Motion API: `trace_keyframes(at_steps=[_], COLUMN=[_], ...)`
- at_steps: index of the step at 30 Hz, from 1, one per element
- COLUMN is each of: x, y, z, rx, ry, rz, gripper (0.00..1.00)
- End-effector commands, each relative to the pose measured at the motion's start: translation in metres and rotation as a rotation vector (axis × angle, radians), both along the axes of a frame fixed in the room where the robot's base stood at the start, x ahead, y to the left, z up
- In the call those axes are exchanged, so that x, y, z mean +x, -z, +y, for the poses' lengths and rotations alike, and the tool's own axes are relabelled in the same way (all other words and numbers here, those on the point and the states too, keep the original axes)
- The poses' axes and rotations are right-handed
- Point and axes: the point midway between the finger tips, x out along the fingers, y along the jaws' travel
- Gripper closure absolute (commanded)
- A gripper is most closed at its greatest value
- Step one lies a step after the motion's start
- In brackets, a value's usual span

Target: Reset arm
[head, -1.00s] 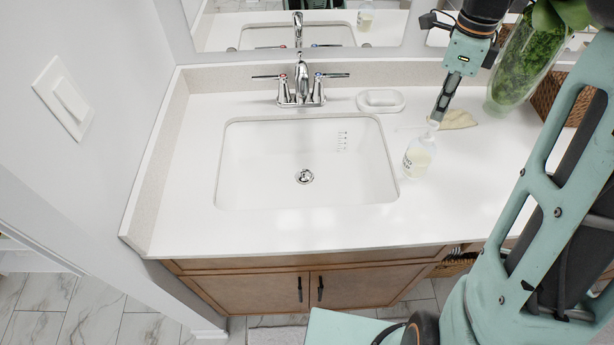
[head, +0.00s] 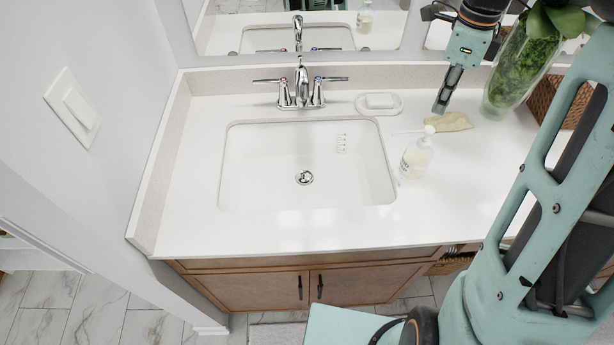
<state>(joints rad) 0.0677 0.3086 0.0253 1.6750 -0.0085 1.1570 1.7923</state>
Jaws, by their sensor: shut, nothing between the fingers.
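My gripper (head: 440,107) is shut and empty. It points down above the counter, to the right of the sink and behind the soap dispenser. A clear soap dispenser (head: 416,160) with a white pump stands upright on the counter right of the sink. The fingertips are apart from its pump, a little above and behind it in the picture. My arm runs down the right side of the view.
A wicker basket (head: 549,103) stands at the right. The counter left of the sink is clear.

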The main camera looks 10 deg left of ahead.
Motion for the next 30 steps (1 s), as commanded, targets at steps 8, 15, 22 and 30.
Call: trace_keyframes(at_steps=[8, 15, 22, 30], x=[0.0, 0.0, 0.0, 0.001], y=[-0.027, -0.026, -0.026, -0.027], z=[0.0, 0.0, 0.0, 0.003], rx=[0.0, 0.0, 0.0, -0.088], ry=[-0.001, 0.0, 0.0, -0.215], rz=[0.001, 0.001, 0.001, -0.039], gripper=[1.0, 1.0, 1.0, 1.0])
